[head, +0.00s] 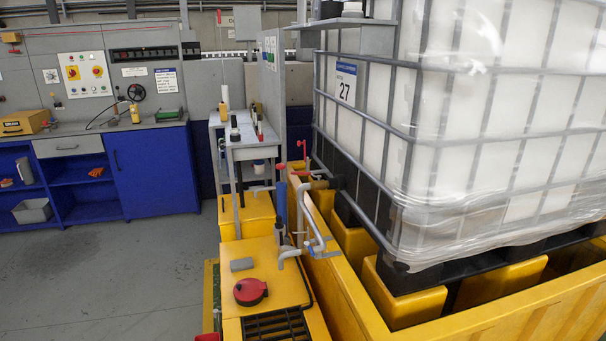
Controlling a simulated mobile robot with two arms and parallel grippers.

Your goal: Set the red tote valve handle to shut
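The white caged tote marked 27 (455,130) stands at the right on a black pallet. Its outlet fitting (322,182) shows low at the tote's left corner. A small red handle (303,147) stands upright just above that fitting. A second red piece (281,166) tops a blue upright body (281,203) just to the left. Both are small, and I cannot tell for certain which is the valve handle or its exact setting. Neither of my grippers is in view.
A yellow bund (345,290) surrounds the tote's base. Grey pipes (316,240) and a yellow drum stand with a red cap (250,291) are in front. A narrow grey bench (247,140) with bottles is behind. Grey floor (130,270) is clear at left, before blue cabinets (155,165).

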